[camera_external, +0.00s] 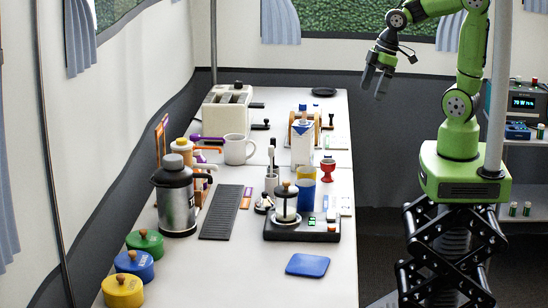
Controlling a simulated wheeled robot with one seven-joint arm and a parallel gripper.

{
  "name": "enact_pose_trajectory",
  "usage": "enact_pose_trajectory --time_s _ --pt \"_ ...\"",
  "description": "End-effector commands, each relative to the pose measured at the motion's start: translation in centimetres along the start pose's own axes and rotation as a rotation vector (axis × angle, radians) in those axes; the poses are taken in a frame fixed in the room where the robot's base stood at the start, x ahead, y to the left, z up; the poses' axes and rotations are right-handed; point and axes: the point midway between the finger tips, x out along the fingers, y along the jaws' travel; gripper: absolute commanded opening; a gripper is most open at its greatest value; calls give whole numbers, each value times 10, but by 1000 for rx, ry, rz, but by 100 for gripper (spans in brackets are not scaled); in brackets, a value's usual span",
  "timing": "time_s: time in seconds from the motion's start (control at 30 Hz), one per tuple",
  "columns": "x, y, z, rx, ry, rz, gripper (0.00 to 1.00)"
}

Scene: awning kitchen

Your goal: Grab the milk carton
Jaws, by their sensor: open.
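A white and blue carton (302,141), which looks like the milk carton, stands upright around the middle of the long white counter. Its lower part is partly hidden by things in front of it. My gripper (374,84) is open and empty, pointing down. In the picture it is up and to the right of the carton, beyond the counter's right edge and apart from everything.
Close to the carton stand a red egg cup (327,169), a blue and yellow cup (307,188) and a white mug (238,149). A toaster (228,108), a steel flask (175,197) and a french press (287,203) are also there. The counter's front (240,275) is mostly clear.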

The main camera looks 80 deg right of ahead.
Motion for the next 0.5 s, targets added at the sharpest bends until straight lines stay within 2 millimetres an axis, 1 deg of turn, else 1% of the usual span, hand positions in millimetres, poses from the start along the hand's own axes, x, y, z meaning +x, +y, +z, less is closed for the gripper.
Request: enact_pose_trajectory --time_s 0.03,0.07,0.1,0.17,0.2,0.27,0.3,0.4,0.5 --pt "34 20 0 -19 -6 -59 100" --pt "49 31 -2 -45 7 -94 100" --pt "68 46 -4 -74 33 -143 100" --pt "96 68 -4 -112 97 -212 100" --pt "114 84 -2 -131 153 -251 100" --pt "137 110 3 -152 261 -295 100" --pt "151 127 9 -161 344 -313 100" --pt "176 169 25 -173 567 -302 100" --pt "187 202 42 -172 743 -243 100"
